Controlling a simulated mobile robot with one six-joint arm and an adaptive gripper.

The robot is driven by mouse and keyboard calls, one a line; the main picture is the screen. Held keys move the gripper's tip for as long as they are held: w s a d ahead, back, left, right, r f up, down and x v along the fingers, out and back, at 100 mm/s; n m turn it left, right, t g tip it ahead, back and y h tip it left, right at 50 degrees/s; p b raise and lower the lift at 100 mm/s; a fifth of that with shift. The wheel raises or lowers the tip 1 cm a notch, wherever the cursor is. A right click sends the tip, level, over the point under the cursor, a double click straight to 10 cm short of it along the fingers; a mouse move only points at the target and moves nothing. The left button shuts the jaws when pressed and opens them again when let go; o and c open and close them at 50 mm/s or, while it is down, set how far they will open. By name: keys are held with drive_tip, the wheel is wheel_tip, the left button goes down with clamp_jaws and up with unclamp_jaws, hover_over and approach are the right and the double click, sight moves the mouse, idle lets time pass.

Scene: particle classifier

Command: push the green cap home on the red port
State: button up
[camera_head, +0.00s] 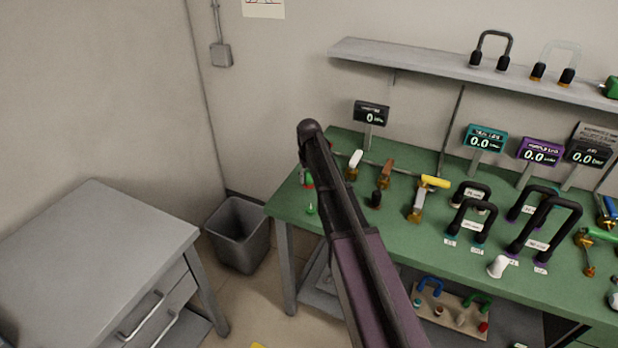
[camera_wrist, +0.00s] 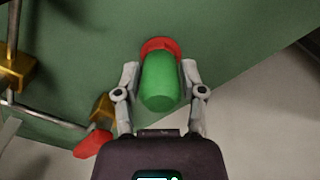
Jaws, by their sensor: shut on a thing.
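The green cap (camera_wrist: 160,82) is in the middle of the wrist view, between the two fingers of my gripper (camera_wrist: 160,76), which are shut on its sides. The red port (camera_wrist: 160,45) shows as a red ring at the cap's far end. The cap lines up with it and seems to meet it; how far it is seated I cannot tell. In the head view my arm hides most of the gripper, and a small patch of red (camera_head: 309,183) shows beside it at the bench's left end.
A brass fitting (camera_wrist: 103,108) with a red handle (camera_wrist: 92,144) stands left of my gripper in the wrist view. The green bench (camera_head: 400,235) carries several valves, black hoses and displays to the right. A grey bin (camera_head: 240,235) stands on the floor at left.

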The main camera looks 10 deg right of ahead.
drive_tip(key=o, duration=1.1)
wheel_tip(320, 180, up, 9)
drive_tip(key=p, duration=0.9)
drive_tip(key=shift+r, duration=0.1)
idle(0.5)
drive_tip(key=shift+m, duration=0.9)
drive_tip(key=s, duration=2.9)
drive_tip(key=shift+d, duration=0.2)
